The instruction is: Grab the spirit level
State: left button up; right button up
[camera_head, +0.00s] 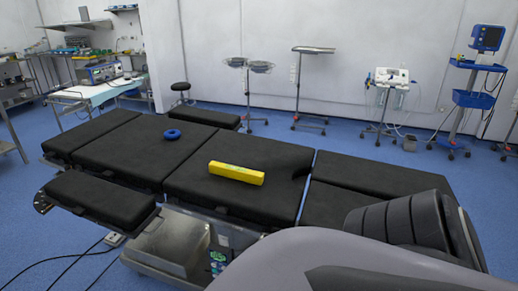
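The spirit level (236,173) is a yellow bar lying flat on a black pad of the operating table (190,190), near the middle of the view. It is tilted slightly down to the right. Nothing touches it from above. Neither gripper is in view. A grey and dark part of my own body fills the lower right corner and hides part of the table's right end.
A blue ring (173,134) lies on the table pad left of the level. Trolleys and stands (390,88) stand along the back wall. The pad around the level is clear.

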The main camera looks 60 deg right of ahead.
aim_at(250, 176)
jog(key=z, duration=1.95)
jog(key=j+z, duration=0.15)
jog(key=z, duration=0.35)
jog(key=i+j+z, duration=0.1)
jog(key=j+z, duration=0.15)
jog(key=z, duration=0.2)
jog(key=j+z, duration=0.5)
jog(key=j, duration=0.65)
jog(key=k+j+z, duration=0.1)
jog(key=j, duration=0.85)
jog(key=k+z, duration=0.05)
